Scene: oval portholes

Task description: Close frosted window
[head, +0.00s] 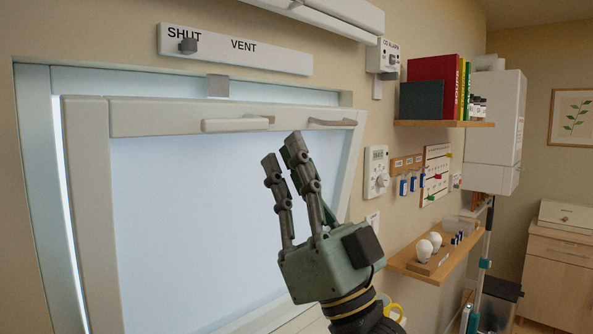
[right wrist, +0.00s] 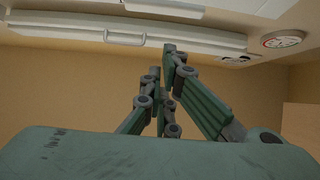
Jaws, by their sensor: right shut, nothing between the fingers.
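The frosted window's white sash (head: 90,200) has a pale, cloudy pane (head: 200,200). It stands tilted open, with its top edge leaning into the room, away from the pale blue frame (head: 35,180). Two light handles, a left one (head: 235,125) and a right one (head: 335,122), sit on its top rail. My right gripper (head: 281,148) points up in front of the pane, its tips just below the top rail between the handles. It is shut and empty; contact with the sash cannot be told. It also shows in the right wrist view (right wrist: 162,62). My left gripper is not in view.
On the right wall are a book shelf (head: 440,124), a thermostat (head: 376,172) and a lower shelf with bulbs (head: 430,272). A white boiler (head: 495,130) hangs beyond.

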